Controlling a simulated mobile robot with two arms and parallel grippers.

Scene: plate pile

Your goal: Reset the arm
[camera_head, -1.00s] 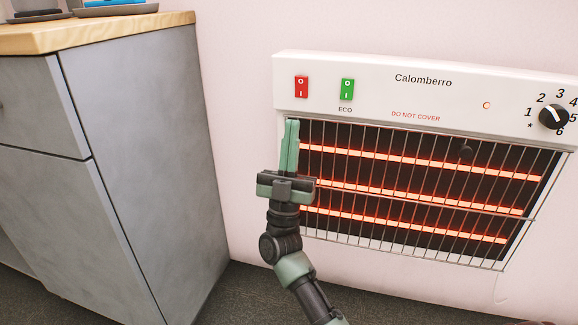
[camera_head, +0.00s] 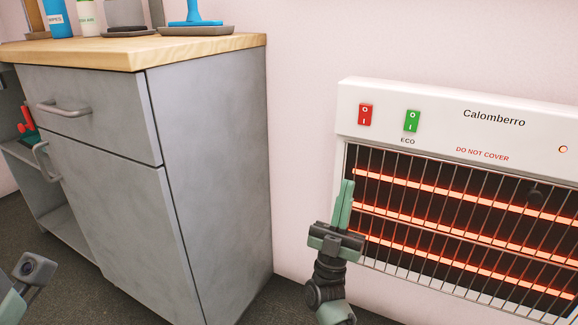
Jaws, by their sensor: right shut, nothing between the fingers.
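My right gripper (camera_head: 342,206) is shut and empty, its green fingers pointing up in front of the left edge of the heater's grille. The wall heater (camera_head: 408,92) is white, with glowing orange bars behind a wire grille. A red switch (camera_head: 365,114) and a green ECO switch (camera_head: 411,121) sit on its upper panel, above the gripper. At the lower left corner, part of my left arm (camera_head: 28,275) shows, but its fingers cannot be made out.
A grey cabinet (camera_head: 215,170) with a wooden top (camera_head: 135,55) stands at the left. Bottles, a blue-handled brush (camera_head: 194,15) and trays are on top. An open shelf with red and green items (camera_head: 27,125) is at the far left. Bare wall lies between cabinet and heater.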

